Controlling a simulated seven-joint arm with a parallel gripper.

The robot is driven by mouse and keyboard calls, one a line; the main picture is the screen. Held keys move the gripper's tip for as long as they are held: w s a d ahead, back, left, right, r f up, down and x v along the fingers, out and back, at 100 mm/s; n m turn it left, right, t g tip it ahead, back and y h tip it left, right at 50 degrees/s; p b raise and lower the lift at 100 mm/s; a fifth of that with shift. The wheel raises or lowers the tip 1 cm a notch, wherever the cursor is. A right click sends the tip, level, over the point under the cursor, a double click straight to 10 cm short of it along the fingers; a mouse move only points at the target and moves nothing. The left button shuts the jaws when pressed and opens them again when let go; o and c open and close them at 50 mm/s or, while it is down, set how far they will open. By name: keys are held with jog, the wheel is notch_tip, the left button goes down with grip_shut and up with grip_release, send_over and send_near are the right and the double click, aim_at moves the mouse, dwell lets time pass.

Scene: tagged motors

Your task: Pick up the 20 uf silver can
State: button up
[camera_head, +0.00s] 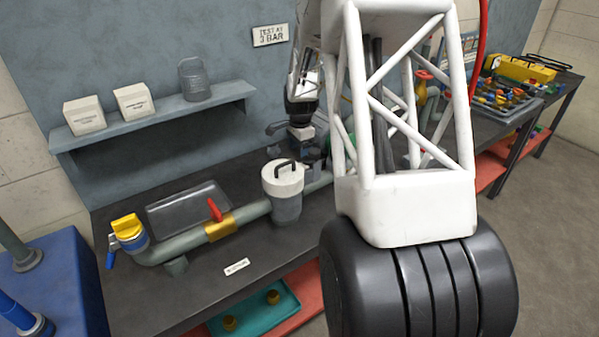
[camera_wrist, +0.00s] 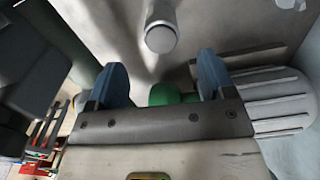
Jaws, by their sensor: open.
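A silver can (camera_wrist: 161,32) shows in the wrist view at the top middle, its round end towards the camera. No marking on it can be read, so I cannot tell whether it is the 20 uf one. My gripper (camera_wrist: 161,66) is open, its two blue fingers apart. The can appears beyond the fingertips, between their lines, and nothing is held. A green part (camera_wrist: 166,94) shows between the fingers, partly hidden by the gripper's body. In the head view I cannot make out the can, and a white lattice frame hides part of the bench.
A grey ribbed body (camera_wrist: 275,102) lies right of the fingers, close to the right one. In the head view, a pipe with a red-handled valve (camera_head: 215,210) and a lidded canister (camera_head: 284,190) stand on the dark bench (camera_head: 200,290). A shelf (camera_head: 160,112) holds boxes.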

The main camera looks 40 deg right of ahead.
aim_at(300, 161)
jog(key=shift+f, duration=0.6)
jog(key=shift+f, duration=0.1)
jog(key=shift+f, duration=1.15)
jog(key=shift+f, duration=0.15)
jog(key=shift+w+d+f, duration=0.1)
jog(key=shift+f, duration=2.4)
jog(key=shift+c, duration=0.2)
jog(key=c, duration=1)
